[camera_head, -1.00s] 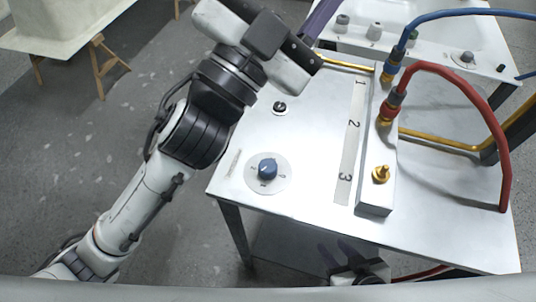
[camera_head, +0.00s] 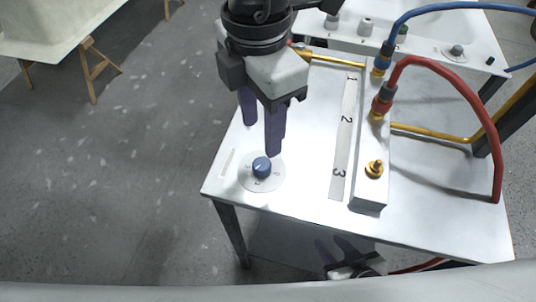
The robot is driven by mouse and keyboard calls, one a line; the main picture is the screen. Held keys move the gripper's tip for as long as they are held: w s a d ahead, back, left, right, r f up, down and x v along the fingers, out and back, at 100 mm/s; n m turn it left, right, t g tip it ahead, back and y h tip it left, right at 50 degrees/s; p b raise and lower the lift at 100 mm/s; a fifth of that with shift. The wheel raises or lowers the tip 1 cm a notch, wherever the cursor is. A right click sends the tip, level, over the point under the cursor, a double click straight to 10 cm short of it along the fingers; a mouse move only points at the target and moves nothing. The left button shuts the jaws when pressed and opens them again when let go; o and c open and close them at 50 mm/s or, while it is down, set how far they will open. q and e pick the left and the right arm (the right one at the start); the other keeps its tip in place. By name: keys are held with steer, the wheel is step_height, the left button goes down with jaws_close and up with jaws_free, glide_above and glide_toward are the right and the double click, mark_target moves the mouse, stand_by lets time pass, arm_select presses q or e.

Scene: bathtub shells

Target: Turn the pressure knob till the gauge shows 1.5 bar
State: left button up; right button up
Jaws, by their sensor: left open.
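The blue pressure knob (camera_head: 262,166) sits on a round white numbered dial plate (camera_head: 246,180) near the front left of the white table. My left gripper (camera_head: 261,139) is open and points down, its purple fingers just behind and above the knob, not around it. A small round black-ringed fitting, possibly the gauge, stood behind the knob earlier; my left gripper now hides that spot, and no gauge reading can be made out. My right gripper (camera_head: 336,246) is low at the table's front edge, its purple fingers apart and empty.
A white manifold block (camera_head: 369,190) carries blue (camera_head: 387,50) and red (camera_head: 382,98) hose fittings and a brass fitting (camera_head: 374,169). A numbered strip (camera_head: 345,125) runs beside it. The table (camera_head: 300,185) is clear between knob and strip. A red hose (camera_head: 480,110) arches at right.

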mark_target(262, 163)
arm_select(q)
step_height(262, 163, down, 10)
steer(key=shift+p, duration=0.55)
arm_select(e)
steer(key=shift+r, duration=0.6)
arm_select(q)
steer(key=shift+c, duration=0.3)
steer(key=c, duration=1)
steer(key=m+b, duration=0.1)
steer(key=b, duration=0.2)
steer(key=shift+f, duration=0.3)
steer(key=shift+r+m+b, duration=0.1)
steer(key=shift+m+b, duration=0.2)
steer(key=shift+b, duration=0.15)
steer(key=shift+r, duration=0.2)
arm_select(e)
steer(key=shift+w+a+f, duration=0.15)
steer(key=shift+a+f, duration=0.1)
steer(key=shift+f, duration=0.35)
steer(key=shift+w+a+f, duration=0.15)
steer(key=shift+a+f, duration=0.1)
steer(key=shift+f, duration=0.35)
